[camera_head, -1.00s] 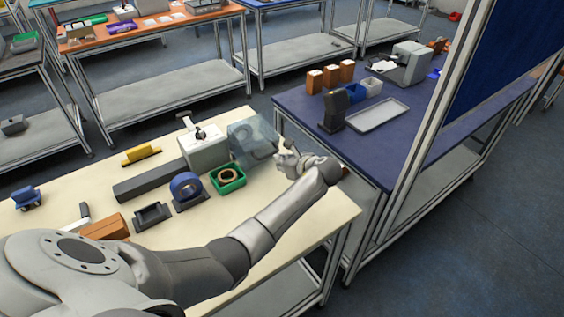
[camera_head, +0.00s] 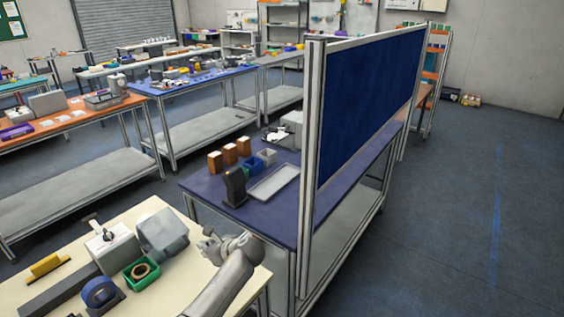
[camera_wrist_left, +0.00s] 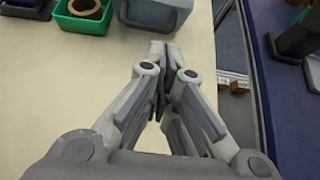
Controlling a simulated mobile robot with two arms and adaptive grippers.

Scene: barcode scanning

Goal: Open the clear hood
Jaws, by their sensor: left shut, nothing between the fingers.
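The clear hood (camera_head: 162,229) is a grey, see-through box beside the white device (camera_head: 113,247) on the cream table, on the device's right side. I cannot tell how it joins the device. My left gripper (camera_head: 208,242) is right of the hood, apart from it, with its fingers together and empty. In the left wrist view the shut fingertips (camera_wrist_left: 165,50) are over bare table, just short of a grey-blue box edge (camera_wrist_left: 155,14) that looks like the hood. My right gripper is out of view.
A green bin (camera_head: 141,271) with a brown ring and a blue tape roll (camera_head: 100,291) stand in front of the device. A blue table (camera_head: 225,208) with a grey tray (camera_head: 273,182) and a tall blue panel (camera_head: 375,95) are to the right.

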